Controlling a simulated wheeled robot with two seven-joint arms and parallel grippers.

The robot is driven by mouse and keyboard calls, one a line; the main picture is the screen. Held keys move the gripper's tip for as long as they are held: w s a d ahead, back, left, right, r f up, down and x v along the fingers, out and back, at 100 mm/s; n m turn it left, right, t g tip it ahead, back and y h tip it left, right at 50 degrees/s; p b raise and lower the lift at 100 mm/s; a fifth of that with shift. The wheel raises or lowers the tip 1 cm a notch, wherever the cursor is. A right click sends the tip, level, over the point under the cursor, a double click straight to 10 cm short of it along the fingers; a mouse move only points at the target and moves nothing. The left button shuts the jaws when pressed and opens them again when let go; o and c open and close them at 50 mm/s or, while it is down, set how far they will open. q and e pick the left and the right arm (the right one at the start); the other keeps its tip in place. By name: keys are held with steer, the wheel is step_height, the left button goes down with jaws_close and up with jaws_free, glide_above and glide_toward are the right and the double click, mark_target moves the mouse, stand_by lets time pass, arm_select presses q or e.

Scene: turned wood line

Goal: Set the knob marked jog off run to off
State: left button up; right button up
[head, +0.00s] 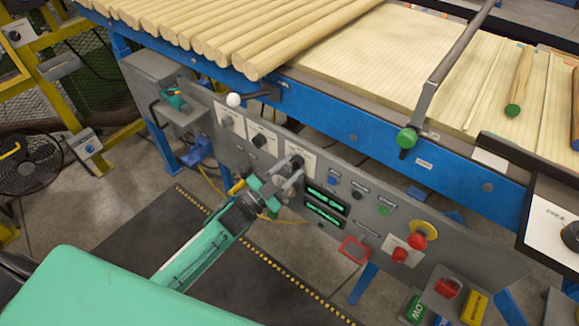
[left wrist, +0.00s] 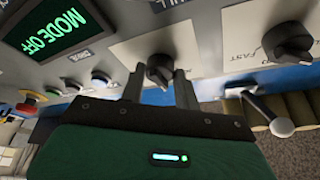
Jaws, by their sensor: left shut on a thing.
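The knob (head: 297,161) is a dark selector on a white plate, the one closest to the green-lit displays on the grey control panel. My left gripper (head: 288,179) reaches it from below left. In the left wrist view the black knob (left wrist: 158,68) sits between the two fingers of the left gripper (left wrist: 160,88), which is shut on it. The lettering on its plate is too small or hidden to read. A display (left wrist: 52,32) beside it reads MODE OFF in green. My right gripper is not in view.
Two more knobs, the middle one (head: 259,140) and the left one (head: 227,121), share the panel. A white-balled lever (head: 234,100) sticks out above them. Several buttons and a red emergency stop (head: 417,240) lie to the right. Wooden rods (head: 215,35) lie above.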

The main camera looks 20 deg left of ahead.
arm_select(q)
steer(key=shift+m, duration=0.8)
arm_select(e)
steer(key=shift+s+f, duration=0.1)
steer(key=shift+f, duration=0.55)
arm_select(q)
steer(key=o, duration=1)
steer(key=v, duration=1.4)
steer(key=shift+w+a+r+b, duration=0.1)
steer(key=shift+a+b, duration=0.05)
steer(key=shift+b, duration=0.2)
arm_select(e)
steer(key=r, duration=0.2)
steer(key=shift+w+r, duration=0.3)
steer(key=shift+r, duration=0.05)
